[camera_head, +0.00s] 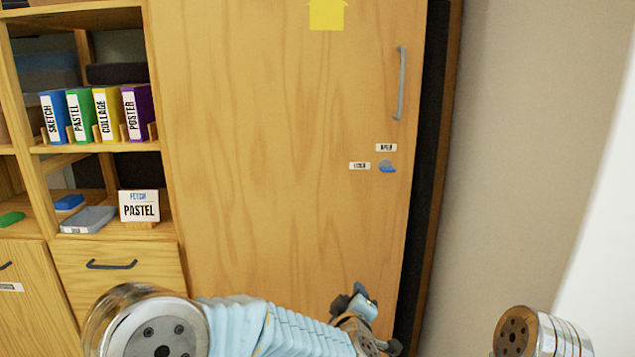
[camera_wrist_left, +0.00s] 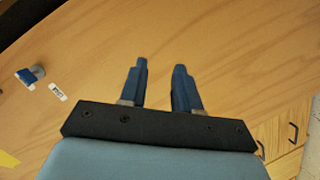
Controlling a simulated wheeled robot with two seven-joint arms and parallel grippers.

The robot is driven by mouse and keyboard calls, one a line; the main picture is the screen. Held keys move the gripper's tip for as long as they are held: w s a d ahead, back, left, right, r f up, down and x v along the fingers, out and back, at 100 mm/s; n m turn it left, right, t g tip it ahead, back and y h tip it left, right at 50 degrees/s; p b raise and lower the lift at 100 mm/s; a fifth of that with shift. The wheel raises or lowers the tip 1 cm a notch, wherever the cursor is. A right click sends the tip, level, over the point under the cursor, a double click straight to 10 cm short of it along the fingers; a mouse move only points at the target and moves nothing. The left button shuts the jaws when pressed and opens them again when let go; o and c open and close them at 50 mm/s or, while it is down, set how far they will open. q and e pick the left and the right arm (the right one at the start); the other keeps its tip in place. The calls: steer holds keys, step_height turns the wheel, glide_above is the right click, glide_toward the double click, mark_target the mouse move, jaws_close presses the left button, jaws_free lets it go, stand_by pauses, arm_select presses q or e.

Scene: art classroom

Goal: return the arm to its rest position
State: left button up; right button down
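My left arm comes in along the bottom of the head view, in a light blue sleeve. Its gripper (camera_head: 358,300) is small there, in front of the lower part of the tall wooden cabinet door (camera_head: 270,130). In the left wrist view the gripper (camera_wrist_left: 159,85) shows two blue fingers standing apart with nothing between them. Wood surface lies behind the fingers. My right gripper is not in view; only a metal joint of mine shows at the lower right of the head view.
The door has a vertical handle (camera_head: 400,83) and a blue knob (camera_head: 387,167) with small labels. Left of it, a shelf holds blue, green, yellow and purple binders (camera_head: 137,112). A "FETCH PASTEL" card (camera_head: 139,206) stands below, above a drawer (camera_head: 118,270). A bare wall (camera_head: 530,130) is at right.

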arm_select(q)
steer(key=s+a+f+m+g+p, duration=0.1)
steer(key=s+a+f+m+g, duration=0.15)
steer(key=a+f, duration=0.4)
steer(key=s+a+f+m+g+h, duration=0.1)
steer(key=s+a+f+g, duration=0.25)
steer(key=f, duration=0.65)
steer(key=s+a+f+m+g+p, duration=0.15)
steer(key=s+a+f, duration=0.25)
steer(key=f, duration=0.5)
steer(key=s+a+f+m+g, duration=0.1)
steer(key=s+a+f+g, duration=0.1)
steer(key=s, duration=0.7)
steer(key=s+a+f+m+g+h, duration=0.1)
steer(key=s+a+f+g, duration=0.2)
steer(key=s, duration=0.7)
step_height(320, 180, down, 3)
steer(key=shift+a+r+g+p, duration=0.15)
steer(key=shift+a+g+p, duration=0.15)
steer(key=shift+g, duration=0.65)
